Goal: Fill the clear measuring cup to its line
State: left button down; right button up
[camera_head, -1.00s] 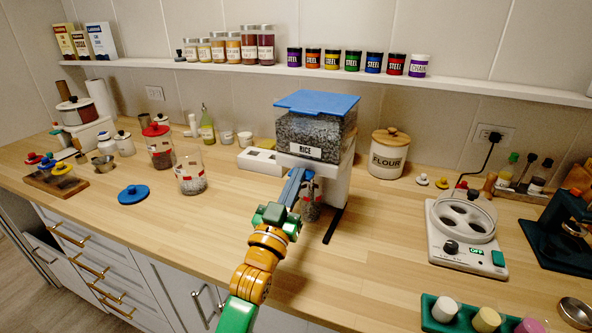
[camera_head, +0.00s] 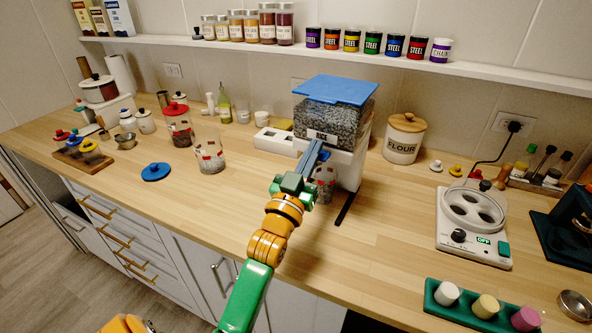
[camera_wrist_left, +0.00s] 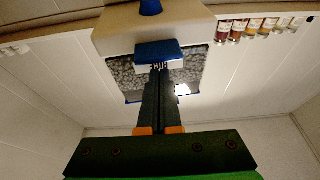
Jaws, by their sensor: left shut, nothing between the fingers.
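The rice dispenser (camera_head: 335,118) has a blue lid, a clear hopper full of grey grains and a white body. A clear cup with red marks (camera_head: 325,184) stands under its front, partly hidden by my left gripper; its fill level cannot be read. My left gripper (camera_head: 314,150) is shut and empty, its fingertips in front of the dispenser, covering part of the label. In the left wrist view, the shut fingers (camera_wrist_left: 158,75) point at a blue part (camera_wrist_left: 158,50) on the dispenser; whether they touch it is unclear. My right gripper is out of view.
A clear container with red marks and some contents (camera_head: 209,158) stands left, near a blue lid (camera_head: 156,172) and a red-lidded jar (camera_head: 178,130). A flour canister (camera_head: 404,138) stands right of the dispenser. A white appliance (camera_head: 473,225) is farther right. The front counter middle is clear.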

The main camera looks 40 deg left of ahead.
pick_arm(q)
jog(key=r+b+v, duration=0.1)
jog(key=b+v, duration=0.4)
jog(key=v, duration=0.5)
jog(key=shift+s, duration=0.25)
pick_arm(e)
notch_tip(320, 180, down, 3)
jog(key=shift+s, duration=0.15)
pick_arm(q)
jog(key=shift+f, duration=0.15)
